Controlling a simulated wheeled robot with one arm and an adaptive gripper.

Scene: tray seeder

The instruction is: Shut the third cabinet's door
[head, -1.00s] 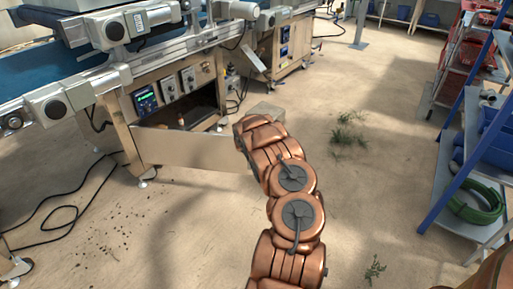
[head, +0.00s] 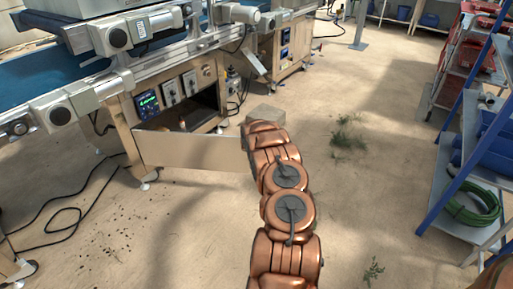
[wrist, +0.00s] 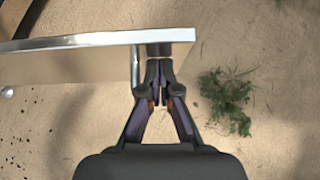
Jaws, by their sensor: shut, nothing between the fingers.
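The cabinet door (head: 190,149) is a pale metal panel under the seeder line, standing open away from the dark cabinet opening (head: 203,113). In the wrist view the door (wrist: 80,63) shows from above, with its bright top edge running across to its free end. A thin upright silver bar, perhaps a handle, shows on its near side. My gripper (wrist: 158,66) is shut and empty, with its fingertips close to the door's free end, right of the bar. I cannot tell whether they touch the door. In the head view my arm hides the gripper.
A control panel with a lit screen (head: 147,104) is left of the opening. Black cables (head: 62,218) lie on the floor at left. A blue-framed shelf (head: 455,130) with a green hose (head: 472,210) stands at right. Weeds (head: 346,135) grow on the otherwise clear floor between.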

